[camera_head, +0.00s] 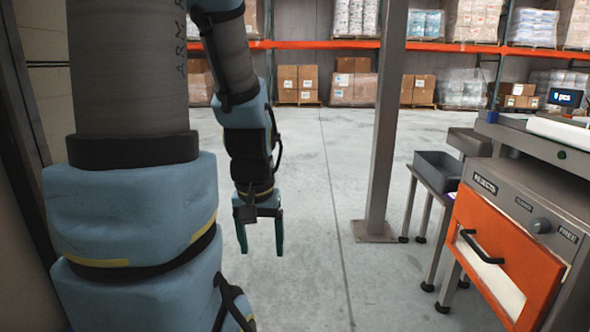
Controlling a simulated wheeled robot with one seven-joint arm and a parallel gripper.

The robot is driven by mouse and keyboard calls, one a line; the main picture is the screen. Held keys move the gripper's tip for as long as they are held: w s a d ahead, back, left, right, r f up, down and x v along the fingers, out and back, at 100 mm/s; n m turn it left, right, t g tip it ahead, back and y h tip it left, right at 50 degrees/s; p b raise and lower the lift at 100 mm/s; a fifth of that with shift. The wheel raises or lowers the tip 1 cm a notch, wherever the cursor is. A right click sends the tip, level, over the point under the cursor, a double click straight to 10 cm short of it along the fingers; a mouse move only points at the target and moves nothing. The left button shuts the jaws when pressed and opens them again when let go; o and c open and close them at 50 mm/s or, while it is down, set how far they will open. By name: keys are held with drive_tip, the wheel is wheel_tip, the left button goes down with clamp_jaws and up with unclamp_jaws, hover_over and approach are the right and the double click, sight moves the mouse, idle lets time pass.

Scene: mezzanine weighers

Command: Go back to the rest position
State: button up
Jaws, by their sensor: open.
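My gripper (260,236) hangs at the end of my blue and grey arm, left of the picture's middle. Its two dark green fingers point down and stand apart with nothing between them. It is above the bare concrete floor and touches nothing that I can see. The upper part of my arm fills much of the left side and hides what is behind it.
A steel post (382,120) stands right of my gripper. Further right are a small table with a grey bin (437,170) and a weigher cabinet with an orange door (497,255). Pallet racking (330,44) lines the back. The middle floor (310,270) is clear.

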wheel_tip(320, 180, up, 33)
drive_tip(key=p, duration=3.1)
drive_tip(key=shift+p, duration=0.3)
